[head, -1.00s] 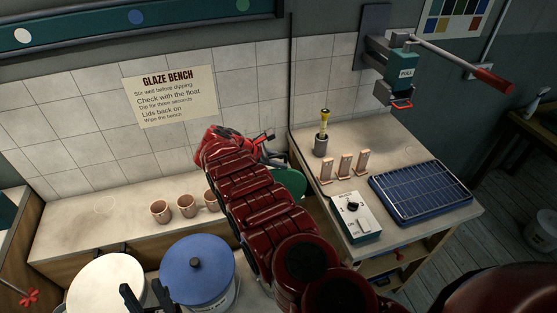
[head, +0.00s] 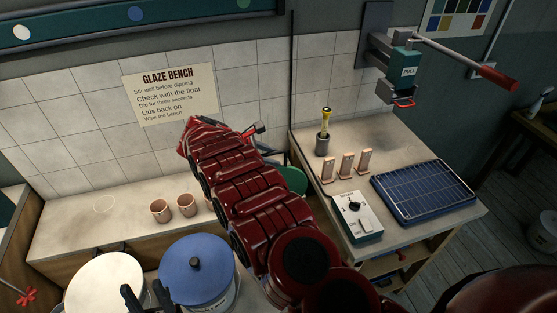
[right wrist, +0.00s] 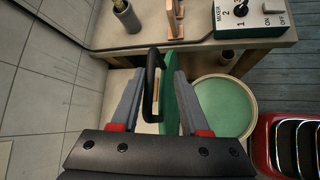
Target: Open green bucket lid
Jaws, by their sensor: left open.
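The green lid (right wrist: 171,105) stands on edge in the right wrist view, its black handle (right wrist: 153,75) facing left. The open green bucket (right wrist: 225,108) is just to its right, with pale green inside. My right gripper (right wrist: 160,80) has a finger on either side of the lid and handle; I cannot tell whether it grips them. In the head view a green part of the lid (head: 296,178) shows behind my right arm, which hides the green bucket. My left gripper (head: 148,295) is open and empty at the bottom edge, in front of the white and blue buckets.
The blue-lidded bucket (head: 196,270) and white-lidded bucket (head: 105,283) stand at the lower left. Mugs (head: 160,210) are on the back bench. The right bench holds a mixer box (head: 357,218), a wire-racked blue tray (head: 424,192) and upright wooden pieces (head: 346,163). A lever press (head: 403,72) hangs above it.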

